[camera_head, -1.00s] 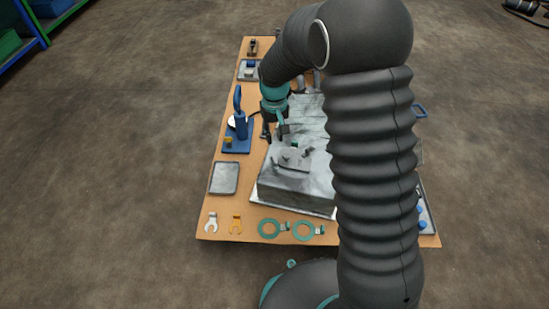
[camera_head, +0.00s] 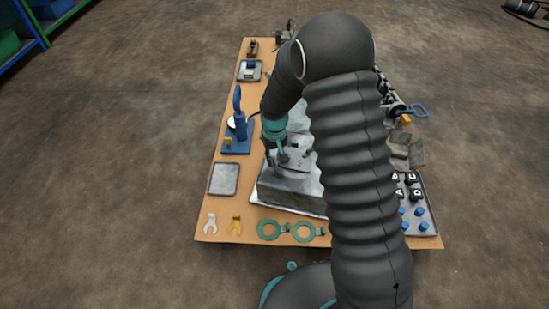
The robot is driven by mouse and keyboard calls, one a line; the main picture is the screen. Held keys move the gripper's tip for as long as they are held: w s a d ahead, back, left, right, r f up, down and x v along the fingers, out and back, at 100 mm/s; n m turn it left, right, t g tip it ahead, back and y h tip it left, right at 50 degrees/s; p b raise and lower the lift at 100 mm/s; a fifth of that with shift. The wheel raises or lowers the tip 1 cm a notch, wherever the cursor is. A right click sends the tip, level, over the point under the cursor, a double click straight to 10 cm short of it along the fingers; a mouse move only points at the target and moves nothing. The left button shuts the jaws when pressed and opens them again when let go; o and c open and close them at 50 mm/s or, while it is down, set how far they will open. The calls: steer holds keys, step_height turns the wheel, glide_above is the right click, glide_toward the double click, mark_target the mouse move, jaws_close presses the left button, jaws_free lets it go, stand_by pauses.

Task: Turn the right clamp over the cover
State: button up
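A grey metal block (camera_head: 285,191) stands on the bench, with a small flat plate, likely the cover, and small fittings on its top. A small green piece (camera_head: 295,145) shows on the top, close to my gripper. My gripper (camera_head: 276,159) points down over the left part of the block top, its fingertips close to the fittings. The two fingers look apart, with nothing clearly held between them. The right clamp cannot be made out for certain at this size. My arm hides the right part of the block.
The wooden bench (camera_head: 208,205) carries a blue toggle tool (camera_head: 238,125) and an empty grey tray (camera_head: 223,179) on the left. Two teal rings (camera_head: 269,230) lie in front. A tray of lettered black cubes and blue pegs (camera_head: 428,229) stands at the right.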

jaws_close()
steer(key=shift+n, duration=0.4)
steer(key=n, duration=1.2)
steer(key=shift+w+n, duration=0.1)
steer(key=shift+n, duration=0.3)
steer(key=n, duration=0.4)
steer(key=shift+n, duration=0.3)
